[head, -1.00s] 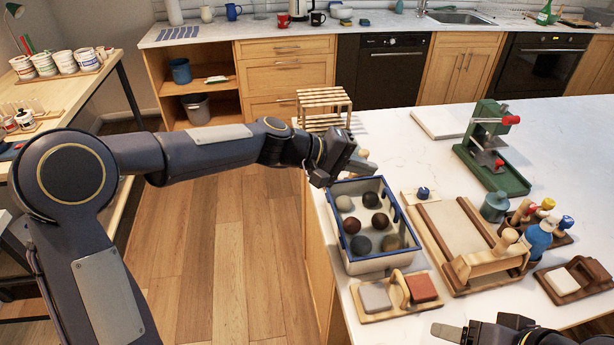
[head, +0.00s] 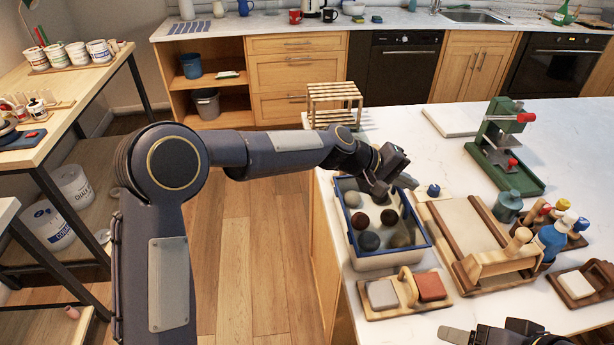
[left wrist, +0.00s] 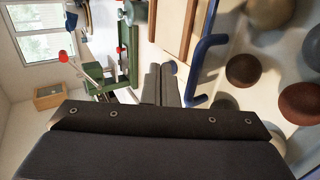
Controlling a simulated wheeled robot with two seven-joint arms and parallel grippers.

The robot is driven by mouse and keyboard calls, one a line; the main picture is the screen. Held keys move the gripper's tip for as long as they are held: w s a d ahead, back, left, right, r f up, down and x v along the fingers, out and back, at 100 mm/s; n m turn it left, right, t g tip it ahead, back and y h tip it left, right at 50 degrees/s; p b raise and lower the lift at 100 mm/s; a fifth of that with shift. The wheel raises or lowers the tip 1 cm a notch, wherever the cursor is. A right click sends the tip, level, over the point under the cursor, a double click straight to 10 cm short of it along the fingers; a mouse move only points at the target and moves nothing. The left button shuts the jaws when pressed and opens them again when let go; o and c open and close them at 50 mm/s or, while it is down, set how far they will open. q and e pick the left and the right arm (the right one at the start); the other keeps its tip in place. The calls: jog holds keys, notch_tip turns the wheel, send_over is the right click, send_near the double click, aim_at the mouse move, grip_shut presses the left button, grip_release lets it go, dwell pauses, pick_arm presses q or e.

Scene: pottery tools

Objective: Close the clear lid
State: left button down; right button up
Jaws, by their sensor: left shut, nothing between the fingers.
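The box (head: 372,262) with a blue rim stands near the counter's left edge and holds several round balls (head: 389,217). I cannot clearly make out the clear lid's pane or its angle. In the left wrist view a blue bar (left wrist: 206,46) with a bent end runs beside the balls; I cannot tell whether it belongs to lid or box. My left gripper (head: 381,194) is shut and empty over the far part of the box. In the left wrist view its fingertips (left wrist: 161,72) are close to the blue bar; contact is unclear. My right gripper (head: 458,335) is cut off at the bottom edge.
A wooden board (head: 465,222) with a roller frame lies right of the box. A wooden holder with two blocks (head: 432,287) is in front. A slatted rack (head: 334,101) stands behind. A green press (head: 501,150) and tool holder are further right. The counter behind is largely clear.

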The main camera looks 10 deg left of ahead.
pick_arm(q)
jog(key=shift+w+d+f, duration=0.1)
jog(key=shift+d+f, duration=0.2)
jog(key=shift+f, duration=0.15)
